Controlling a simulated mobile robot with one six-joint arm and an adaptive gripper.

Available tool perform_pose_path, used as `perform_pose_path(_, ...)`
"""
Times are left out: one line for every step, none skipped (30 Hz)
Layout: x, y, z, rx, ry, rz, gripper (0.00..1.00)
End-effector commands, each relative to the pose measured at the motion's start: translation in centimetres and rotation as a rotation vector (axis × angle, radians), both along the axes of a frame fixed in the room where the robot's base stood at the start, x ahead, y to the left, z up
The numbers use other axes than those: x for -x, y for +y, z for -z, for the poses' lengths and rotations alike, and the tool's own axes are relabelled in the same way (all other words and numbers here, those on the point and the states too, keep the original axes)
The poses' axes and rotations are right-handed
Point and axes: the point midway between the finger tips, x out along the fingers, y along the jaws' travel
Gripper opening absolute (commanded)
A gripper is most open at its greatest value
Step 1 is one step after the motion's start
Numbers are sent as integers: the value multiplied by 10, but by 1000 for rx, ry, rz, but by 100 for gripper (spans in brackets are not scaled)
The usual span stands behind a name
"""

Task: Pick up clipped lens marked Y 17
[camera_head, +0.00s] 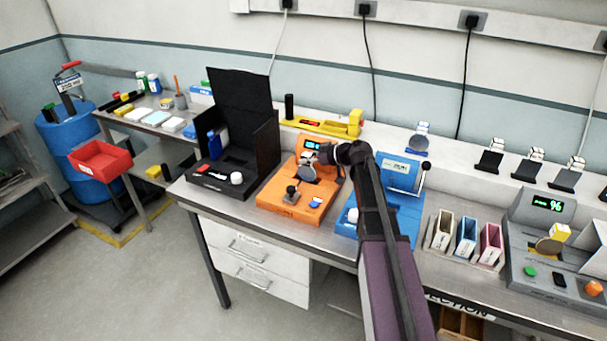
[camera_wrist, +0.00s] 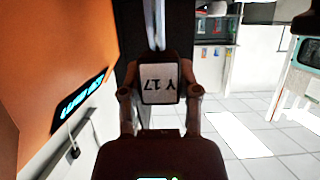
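The clipped lens marked Y 17 shows its white label (camera_wrist: 160,84) upside down in the wrist view, in a dark-edged clip between my fingers. My gripper (camera_wrist: 160,72) has a finger against each side of the clip and looks shut on it. In the head view my gripper (camera_head: 328,155) is over the orange machine (camera_head: 290,206), and a grey round lens (camera_head: 306,174) shows just below and left of it. The lens disc is hidden in the wrist view. I cannot tell whether it is clear of the machine.
The orange machine has a lit display (camera_head: 312,145). A black open box (camera_head: 240,110) stands to its left, a blue machine (camera_head: 400,175) to its right, and a yellow device (camera_head: 325,125) behind. Several slotted holders (camera_head: 465,235) and a grey meter (camera_head: 540,240) stand farther right.

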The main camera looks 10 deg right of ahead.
Motion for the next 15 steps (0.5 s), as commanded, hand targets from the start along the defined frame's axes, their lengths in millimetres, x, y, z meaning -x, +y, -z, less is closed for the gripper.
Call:
perform_pose_path(0,0,0,1,1,0,0)
perform_pose_path(0,0,0,1,1,0,0)
perform_pose_path(0,0,0,1,1,0,0)
perform_pose_path(0,0,0,1,1,0,0)
perform_pose_path(0,0,0,1,1,0,0)
perform_pose_path(0,0,0,1,1,0,0)
perform_pose_path(0,0,0,1,1,0,0)
perform_pose_path(0,0,0,1,1,0,0)
perform_pose_path(0,-1,0,1,1,0,0)
perform_pose_path(0,-1,0,1,1,0,0)
perform_pose_path(0,-1,-1,1,1,0,0)
perform_pose_path(0,-1,-1,1,0,1,0)
perform_pose_path(0,-1,-2,1,0,1,0)
perform_pose_path(0,-1,-3,1,0,1,0)
perform_pose_path(0,-1,-4,1,0,1,0)
